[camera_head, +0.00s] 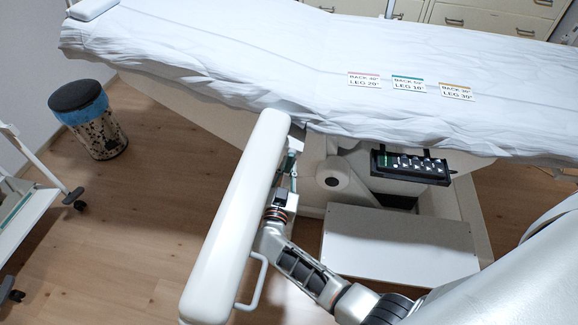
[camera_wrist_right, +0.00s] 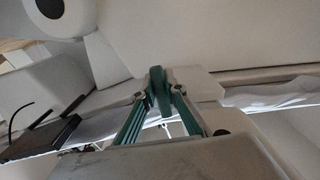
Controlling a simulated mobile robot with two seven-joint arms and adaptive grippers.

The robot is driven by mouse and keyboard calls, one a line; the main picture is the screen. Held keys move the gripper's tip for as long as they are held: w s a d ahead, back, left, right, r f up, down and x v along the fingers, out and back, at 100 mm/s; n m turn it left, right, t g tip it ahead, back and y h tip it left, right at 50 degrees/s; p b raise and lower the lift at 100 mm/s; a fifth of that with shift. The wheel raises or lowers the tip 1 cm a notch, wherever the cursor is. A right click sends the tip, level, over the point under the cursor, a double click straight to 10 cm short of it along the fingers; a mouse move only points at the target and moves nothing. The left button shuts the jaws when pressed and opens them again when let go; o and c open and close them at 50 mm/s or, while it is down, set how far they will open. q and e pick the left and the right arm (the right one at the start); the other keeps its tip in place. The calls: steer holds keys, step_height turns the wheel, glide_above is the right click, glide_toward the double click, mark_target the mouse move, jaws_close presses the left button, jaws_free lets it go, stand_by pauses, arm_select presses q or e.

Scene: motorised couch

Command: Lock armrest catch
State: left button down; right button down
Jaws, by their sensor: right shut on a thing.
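The long white padded armrest (camera_head: 232,215) sticks out from the couch side toward me, at a slant. My right gripper (camera_head: 292,168) is beside its inner face, near the couch end. In the right wrist view, my right gripper (camera_wrist_right: 160,88) has its green fingers closed together on a small dark green piece, the armrest catch (camera_wrist_right: 161,97). The catch lies in front of a pale block under the couch. The fingers and armrest hide most of the catch in the head view. My left gripper is not in view.
A white handle bar (camera_head: 258,285) is on the armrest's near end. The couch (camera_head: 220,60) carries several labels. A bin (camera_head: 92,120) stands left.

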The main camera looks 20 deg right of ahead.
steer(key=shift+a+m, duration=0.25)
steer(key=shift+m, duration=0.25)
steer(key=c, duration=2)
jaws_free()
steer(key=shift+c, duration=0.2)
